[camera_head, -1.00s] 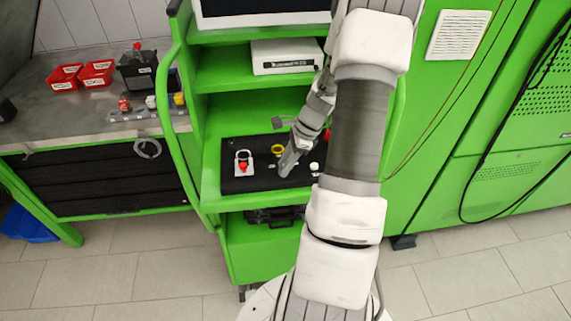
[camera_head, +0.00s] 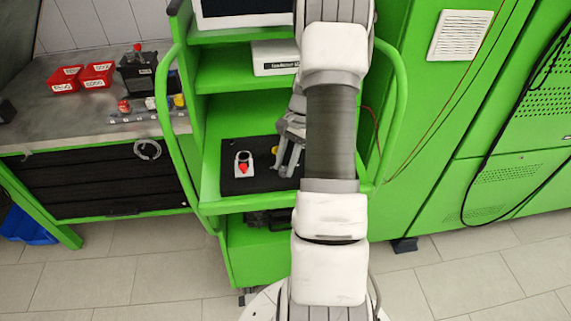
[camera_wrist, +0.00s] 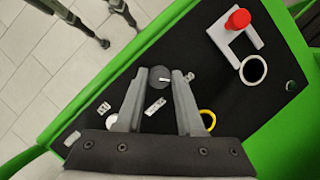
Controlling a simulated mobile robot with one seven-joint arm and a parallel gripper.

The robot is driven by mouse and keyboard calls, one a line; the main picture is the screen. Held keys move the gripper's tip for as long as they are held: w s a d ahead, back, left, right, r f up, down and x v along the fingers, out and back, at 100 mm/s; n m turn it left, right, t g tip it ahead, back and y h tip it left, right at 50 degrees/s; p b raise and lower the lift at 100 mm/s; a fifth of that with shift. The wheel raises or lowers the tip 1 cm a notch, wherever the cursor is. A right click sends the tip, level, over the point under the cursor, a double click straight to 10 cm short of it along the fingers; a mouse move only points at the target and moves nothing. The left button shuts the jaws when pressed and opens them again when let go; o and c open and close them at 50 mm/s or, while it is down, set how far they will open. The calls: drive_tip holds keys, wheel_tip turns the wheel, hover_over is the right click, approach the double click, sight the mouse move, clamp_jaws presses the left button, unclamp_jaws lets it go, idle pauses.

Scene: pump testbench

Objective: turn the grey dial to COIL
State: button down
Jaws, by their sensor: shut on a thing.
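The grey dial (camera_wrist: 160,76) sits on the black mat between my fingertips in the wrist view. A pale pointer mark shows on its top, aimed toward the right of the picture. My gripper (camera_wrist: 159,78) is shut on the dial, one finger on each side. Small white label plates lie around it, one below the dial (camera_wrist: 155,107), one at lower left (camera_wrist: 103,108) and one at right (camera_wrist: 190,76). Their lettering is too small to read. In the head view my gripper (camera_head: 287,161) is low over the mat, and the dial is hidden behind it.
A red knob (camera_wrist: 237,19) stands on a grey bracket beside a white ring (camera_wrist: 253,69). A yellow ring (camera_wrist: 207,120) and a white knob (camera_wrist: 112,121) flank my fingers. The black mat (camera_head: 231,184) lies on the green cart's shelf; green side rails bound the cart.

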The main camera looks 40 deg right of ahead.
drive_tip(key=shift+n, duration=0.3)
drive_tip(key=c, duration=0.5)
unclamp_jaws()
drive_tip(key=b+v, duration=0.1)
drive_tip(key=v, duration=1.6)
drive_tip(key=shift+w+r, duration=0.15)
drive_tip(key=shift+r, duration=0.05)
